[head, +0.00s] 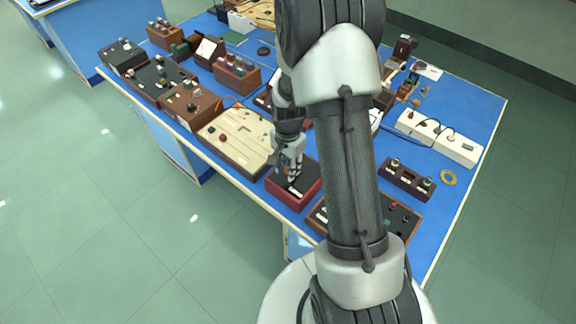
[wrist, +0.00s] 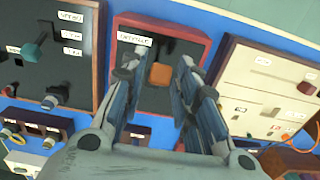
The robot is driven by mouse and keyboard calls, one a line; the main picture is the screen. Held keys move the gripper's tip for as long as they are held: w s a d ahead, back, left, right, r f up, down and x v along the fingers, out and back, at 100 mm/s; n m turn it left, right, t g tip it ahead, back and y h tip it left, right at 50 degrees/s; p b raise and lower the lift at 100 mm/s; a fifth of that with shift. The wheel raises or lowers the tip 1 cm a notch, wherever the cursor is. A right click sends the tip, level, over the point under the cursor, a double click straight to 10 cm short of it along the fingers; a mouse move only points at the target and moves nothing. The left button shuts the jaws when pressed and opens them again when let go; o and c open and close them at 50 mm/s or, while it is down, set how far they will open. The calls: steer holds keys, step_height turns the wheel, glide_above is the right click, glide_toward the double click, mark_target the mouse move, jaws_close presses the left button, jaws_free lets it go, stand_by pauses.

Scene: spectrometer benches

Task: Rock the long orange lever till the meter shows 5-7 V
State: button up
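The orange lever (wrist: 160,74) shows as a blocky orange knob on the dark face of a red-framed box (wrist: 204,30). The box has one white label at its upper left. In the head view the red box (head: 296,204) sits near the front edge of the blue bench. My gripper (wrist: 160,58) is open, with one finger on each side of the orange knob in the wrist view. Gaps show between the knob and both fingers; I cannot tell its depth from them. In the head view my gripper (head: 288,172) is right over the red box. I cannot make out any meter reading.
A cream panel box (head: 236,138) adjoins on one side. A dark panel with a green-handled lever (wrist: 38,47) is on the other side. A white power strip (head: 440,136) and a small brown box (head: 408,180) stand further right. Several instrument boxes crowd the bench's left side.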

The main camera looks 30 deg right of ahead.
jaws_close()
stand_by(0.5)
steer(key=shift+w+d+r+y+p, duration=0.2)
steer(key=shift+d+r+y+p, duration=0.3)
steer(key=shift+p, duration=0.45)
steer(key=shift+w+d+g+y+p, duration=0.2)
steer(key=shift+d+g+y, duration=0.05)
steer(key=shift+d+y, duration=0.25)
steer(key=shift+w+d+g+y+p, duration=0.15)
steer(key=shift+d+g+y+p, duration=0.1)
steer(key=shift+d+y, duration=0.2)
steer(key=shift+w+d+r, duration=0.15)
steer(key=shift+w+d, duration=0.1)
steer(key=shift+d, duration=0.4)
steer(key=shift+w+d, duration=0.2)
steer(key=shift+d, duration=0.35)
